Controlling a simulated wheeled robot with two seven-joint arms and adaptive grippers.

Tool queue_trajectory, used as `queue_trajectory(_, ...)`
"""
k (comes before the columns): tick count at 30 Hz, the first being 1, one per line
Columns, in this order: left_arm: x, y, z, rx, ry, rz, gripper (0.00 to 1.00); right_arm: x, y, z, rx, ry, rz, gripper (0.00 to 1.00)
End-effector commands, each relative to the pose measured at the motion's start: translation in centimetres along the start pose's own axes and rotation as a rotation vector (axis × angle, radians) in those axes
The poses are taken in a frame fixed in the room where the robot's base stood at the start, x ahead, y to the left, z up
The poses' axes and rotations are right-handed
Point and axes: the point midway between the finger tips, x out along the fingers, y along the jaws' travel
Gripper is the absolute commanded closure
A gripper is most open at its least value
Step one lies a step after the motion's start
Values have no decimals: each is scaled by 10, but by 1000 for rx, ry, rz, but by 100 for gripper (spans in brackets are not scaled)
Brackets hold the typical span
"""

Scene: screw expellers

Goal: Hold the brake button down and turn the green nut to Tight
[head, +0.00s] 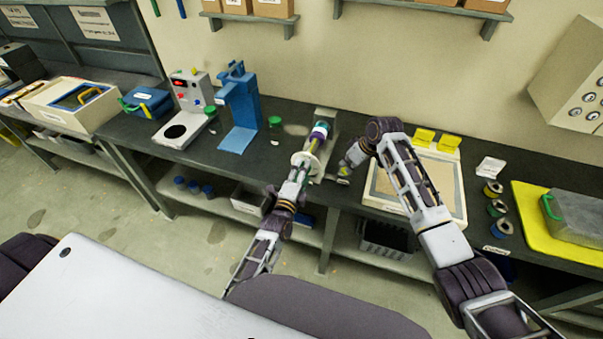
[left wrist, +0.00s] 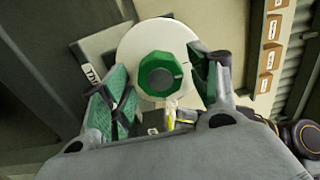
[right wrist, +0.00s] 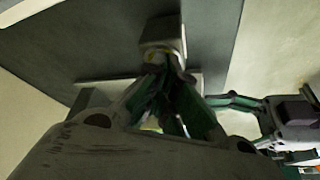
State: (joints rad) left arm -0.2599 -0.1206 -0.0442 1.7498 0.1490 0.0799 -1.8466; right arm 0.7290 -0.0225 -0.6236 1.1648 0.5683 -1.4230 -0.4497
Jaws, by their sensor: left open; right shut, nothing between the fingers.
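The green nut (left wrist: 163,74) sits at the middle of a white round disc (left wrist: 140,45) in the left wrist view. My left gripper (left wrist: 158,70) is open, with one finger on each side of the nut; I cannot tell whether they touch it. A label (left wrist: 91,73), partly readable, shows by the disc's left edge. In the head view the disc (head: 311,160) is on the expeller, and my left gripper (head: 297,172) is in front of it. My right gripper (head: 346,170) is shut, with its fingertips (right wrist: 160,112) close below a grey block (right wrist: 163,42). I cannot make out the brake button.
A blue press stand (head: 240,105) and a white device with buttons (head: 188,100) stand left of the expeller. A framed tray (head: 455,190) lies on the bench to the right, near several spools (head: 497,208). A yellow mat (head: 530,215) is at the far right.

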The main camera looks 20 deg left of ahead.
Motion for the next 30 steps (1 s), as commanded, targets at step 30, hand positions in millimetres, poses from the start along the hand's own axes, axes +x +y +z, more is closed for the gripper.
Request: queue_trajectory(30, 9, 0, 0, 1, 0, 0, 39, 1, 0, 0, 0, -1, -1, 100)
